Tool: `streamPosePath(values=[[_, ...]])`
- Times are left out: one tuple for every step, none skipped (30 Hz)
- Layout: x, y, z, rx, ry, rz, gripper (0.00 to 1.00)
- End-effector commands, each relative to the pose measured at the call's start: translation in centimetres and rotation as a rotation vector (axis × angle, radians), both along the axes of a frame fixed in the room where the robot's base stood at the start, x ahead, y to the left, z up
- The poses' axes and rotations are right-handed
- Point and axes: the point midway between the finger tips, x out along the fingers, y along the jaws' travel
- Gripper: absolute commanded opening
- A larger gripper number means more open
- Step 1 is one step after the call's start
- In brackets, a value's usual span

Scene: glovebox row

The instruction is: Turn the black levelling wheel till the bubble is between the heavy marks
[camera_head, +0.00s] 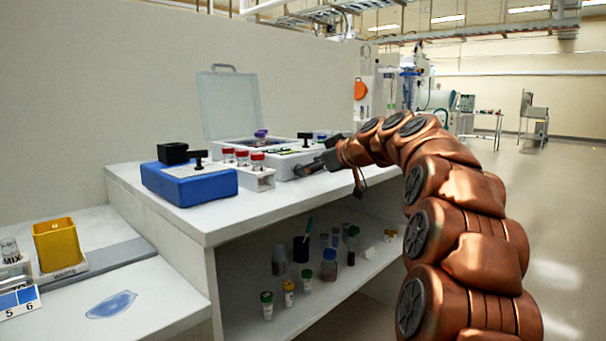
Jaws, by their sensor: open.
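My copper arm reaches in from the right, and my gripper (308,167) is over the back right of the white bench (225,220), pointing left. It is small and dark here, holds nothing that I can see, and is close to a white unit (288,168) with a black T-shaped knob (305,137). A blue box (190,186) on the bench's left carries a black block (172,153) and another black T-shaped knob (199,157). I cannot tell which black part is the levelling wheel. No bubble or heavy marks can be made out.
A white rack (256,180) of red-capped vials stands between the blue box and my gripper. An open case with a clear raised lid (229,104) is behind. The bench's front strip is clear. A lower shelf holds several bottles (329,264). A yellow bin (58,246) is at left.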

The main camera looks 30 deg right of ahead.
Motion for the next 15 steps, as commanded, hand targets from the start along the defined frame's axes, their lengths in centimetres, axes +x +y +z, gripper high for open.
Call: streamPosePath(values=[[0.7,0.0,-0.5,0.0,0.001,0.0,0.57],[1.1,0.1,-0.7,-0.001,0.001,-0.001,0.57],[1.6,0.1,-0.9,-0.001,0.001,-0.001,0.57],[1.9,0.2,-1.0,0.0,0.0,0.0,0.57],[2.2,0.2,-1.1,0.0,0.0,-0.001,0.57],[2.6,0.3,-1.2,-0.001,0.001,-0.001,0.57],[2.9,0.3,-1.3,-0.002,0.0,0.0,0.57],[3.1,0.3,-1.4,-0.001,0.001,-0.001,0.57],[3.4,0.4,-1.4,-0.002,-0.001,-0.001,0.57],[3.5,0.4,-1.5,0.0,-0.001,-0.001,0.57],[3.7,0.4,-1.5,0.0,-0.002,0.0,0.57],[3.8,0.5,-1.5,0.0,-0.002,0.0,0.57],[3.9,0.5,-1.5,0.0,-0.002,0.0,0.57],[4.0,0.5,-1.5,0.0,-0.002,0.0,0.57],[4.0,0.5,-1.6,0.0,-0.002,0.0,0.57]])
